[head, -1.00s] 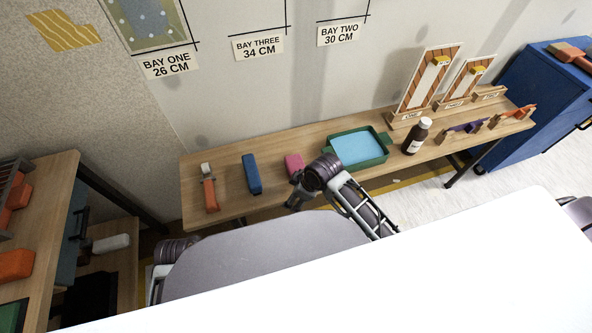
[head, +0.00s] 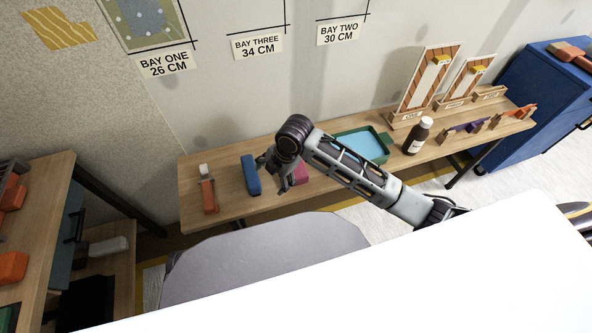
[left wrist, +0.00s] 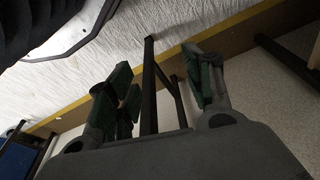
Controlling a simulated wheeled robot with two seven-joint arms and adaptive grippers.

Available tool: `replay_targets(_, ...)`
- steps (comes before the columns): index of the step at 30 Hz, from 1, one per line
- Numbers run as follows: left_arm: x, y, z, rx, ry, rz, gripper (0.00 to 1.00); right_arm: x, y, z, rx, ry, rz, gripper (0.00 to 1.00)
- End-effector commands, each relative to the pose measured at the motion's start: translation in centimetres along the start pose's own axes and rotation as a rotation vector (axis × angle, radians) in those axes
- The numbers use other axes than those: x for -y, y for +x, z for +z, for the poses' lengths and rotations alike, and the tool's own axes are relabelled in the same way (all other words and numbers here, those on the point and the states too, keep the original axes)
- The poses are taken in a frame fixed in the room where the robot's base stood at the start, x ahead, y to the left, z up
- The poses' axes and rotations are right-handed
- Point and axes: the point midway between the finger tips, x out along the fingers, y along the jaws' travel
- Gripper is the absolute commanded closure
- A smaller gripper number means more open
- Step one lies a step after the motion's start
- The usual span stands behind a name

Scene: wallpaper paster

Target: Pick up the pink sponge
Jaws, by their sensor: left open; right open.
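The pink sponge (head: 301,174) lies on the wooden bench, between the blue block and the green tray. My right arm and gripper cover much of it in the head view. My right gripper (head: 277,183) is open, above the bench between the blue block and the pink sponge. Whether its fingers touch either one cannot be told. My left gripper is outside the head view. In the left wrist view my left gripper (left wrist: 165,95) is open and empty, with table legs and floor beyond it.
The blue block (head: 250,175) stands close to my right gripper. An orange-handled tool (head: 208,190) lies farther left on the wooden bench (head: 330,190). The green tray (head: 388,147) with blue contents and a dark bottle (head: 417,137) are to the right. A white surface (head: 400,285) fills the foreground.

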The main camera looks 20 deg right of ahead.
Motion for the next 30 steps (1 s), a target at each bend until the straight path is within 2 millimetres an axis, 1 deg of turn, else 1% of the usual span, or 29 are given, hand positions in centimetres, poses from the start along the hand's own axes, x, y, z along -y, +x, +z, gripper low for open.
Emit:
replay_targets(5, -0.2, 1.3, 0.6, 0.006, 0.002, 0.004, 0.49, -0.7, -0.7, 0.8, 0.013, -0.188, -0.038, 0.16)
replay_targets(14, -0.6, 3.3, 1.5, 0.017, 0.005, 0.01, 0.49, -1.4, -1.9, 2.6, 0.023, -0.487, -0.118, 0.16)
replay_targets(23, -0.9, 5.2, 2.6, 0.028, 0.008, 0.015, 0.49, -1.7, -3.7, 5.3, 0.022, -0.758, -0.21, 0.16)
replay_targets(30, -1.1, 6.7, 3.5, 0.037, 0.009, 0.019, 0.49, -1.8, -5.4, 7.9, 0.008, -0.946, -0.286, 0.16)
